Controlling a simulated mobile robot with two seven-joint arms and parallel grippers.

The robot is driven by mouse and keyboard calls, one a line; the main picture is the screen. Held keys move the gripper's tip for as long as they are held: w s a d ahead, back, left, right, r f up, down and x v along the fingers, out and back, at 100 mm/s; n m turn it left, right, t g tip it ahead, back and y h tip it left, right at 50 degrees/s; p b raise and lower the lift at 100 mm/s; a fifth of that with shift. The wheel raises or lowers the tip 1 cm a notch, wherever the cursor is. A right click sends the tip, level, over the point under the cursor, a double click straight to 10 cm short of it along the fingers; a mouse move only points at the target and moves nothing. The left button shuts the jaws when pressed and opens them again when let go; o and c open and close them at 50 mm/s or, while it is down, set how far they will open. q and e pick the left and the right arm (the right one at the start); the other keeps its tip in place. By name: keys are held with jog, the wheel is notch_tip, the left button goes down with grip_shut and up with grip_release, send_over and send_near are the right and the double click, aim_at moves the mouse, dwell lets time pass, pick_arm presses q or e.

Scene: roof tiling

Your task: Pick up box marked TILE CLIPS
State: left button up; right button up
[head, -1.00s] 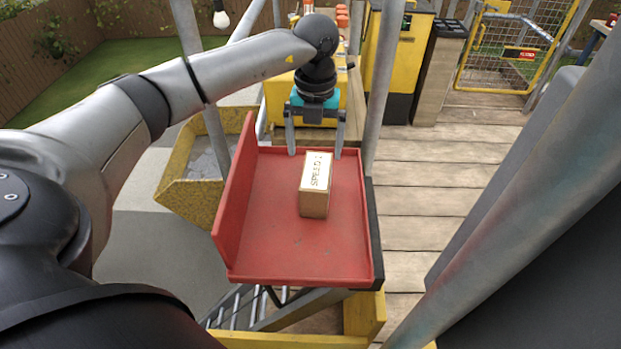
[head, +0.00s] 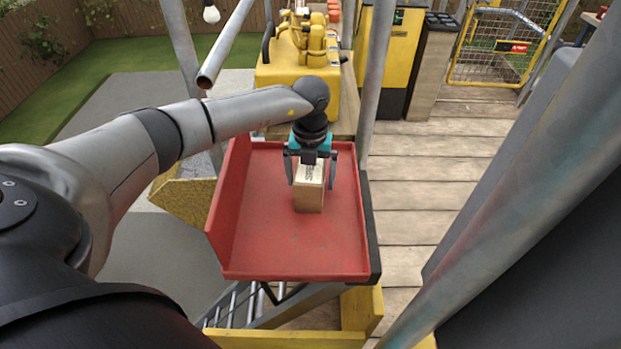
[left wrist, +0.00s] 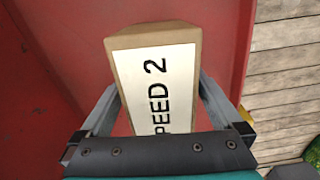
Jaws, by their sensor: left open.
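A brown cardboard box (head: 308,199) with a white label stands on the red tray (head: 270,245). In the left wrist view the box (left wrist: 122,52) has black print reading "PEED 2", its first part hidden by my gripper. No lettering "TILE CLIPS" can be read in these frames. My left gripper (head: 311,180) is open, over the far end of the box, with one finger on each side. The wrist view shows its fingers beside the box; whether they touch it I cannot tell. My right gripper is not in view.
The tray has a raised red wall (head: 226,195) on its left. Grey poles (head: 374,80) rise beside it. Behind stands a yellow machine (head: 290,70). Wooden decking (head: 425,150) lies clear to the right. A yellow trough (head: 183,200) is at the left.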

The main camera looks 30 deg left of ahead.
pick_arm(q)
grip_shut()
dwell(0.8)
jog(key=shift+w+r, duration=0.1)
